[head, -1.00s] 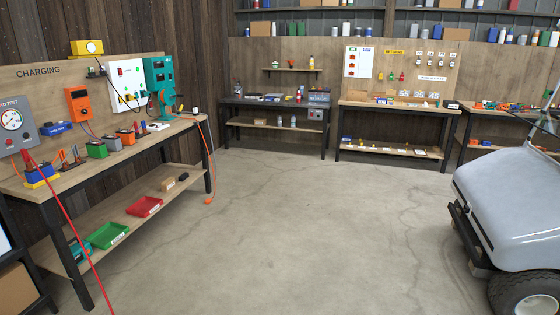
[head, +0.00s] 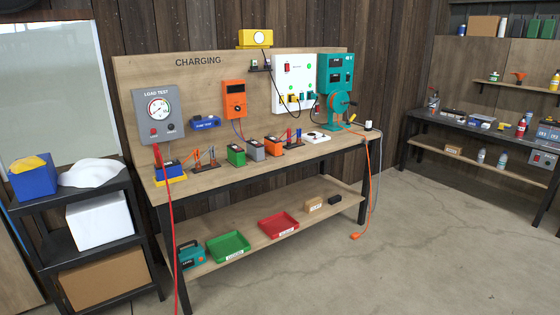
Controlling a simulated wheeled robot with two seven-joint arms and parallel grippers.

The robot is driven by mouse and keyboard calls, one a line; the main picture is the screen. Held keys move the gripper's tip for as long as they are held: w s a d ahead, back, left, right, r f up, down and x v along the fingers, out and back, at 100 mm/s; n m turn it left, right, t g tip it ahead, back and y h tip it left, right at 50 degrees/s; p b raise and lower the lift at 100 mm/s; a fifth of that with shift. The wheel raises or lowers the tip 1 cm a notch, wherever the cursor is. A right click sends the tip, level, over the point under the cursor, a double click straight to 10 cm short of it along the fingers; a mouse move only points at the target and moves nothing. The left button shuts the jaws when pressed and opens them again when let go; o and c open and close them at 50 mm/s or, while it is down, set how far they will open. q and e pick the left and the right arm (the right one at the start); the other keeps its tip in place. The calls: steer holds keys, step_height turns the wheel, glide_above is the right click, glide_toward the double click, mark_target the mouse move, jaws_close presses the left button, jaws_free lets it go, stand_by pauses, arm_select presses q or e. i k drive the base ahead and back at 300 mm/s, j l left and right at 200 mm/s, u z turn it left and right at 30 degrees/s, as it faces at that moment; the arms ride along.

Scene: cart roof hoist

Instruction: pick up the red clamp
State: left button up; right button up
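The charging bench (head: 330,152) stands in the middle of the head view. A small red upright piece (head: 157,155), which may be the red clamp, shows at its left end, by a blue and yellow block (head: 170,171). A red cable (head: 171,230) hangs from there past the bench front. Thin orange-red and dark upright pieces (head: 196,157) stand right of the block. A red and a blue upright piece (head: 289,136) stand farther right. These are too small to tell which is a clamp. Neither of my grippers is in view.
A load tester (head: 158,115) is on the bench's back panel. Green, grey and orange boxes (head: 236,155) stand on the top; green (head: 229,246) and red (head: 278,226) trays lie below. A black shelf cart (head: 70,200) stands left. Floor at right front is clear.

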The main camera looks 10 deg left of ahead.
mark_target(155, 147)
steer(key=i+j+u, duration=0.2)
steer(key=i+u, duration=0.2)
steer(key=i, duration=0.15)
steer(key=i+u, duration=0.4)
steer(key=i, duration=0.15)
steer(key=i+l+u, duration=0.1)
steer(key=i+u, duration=0.25)
steer(key=i, duration=0.2)
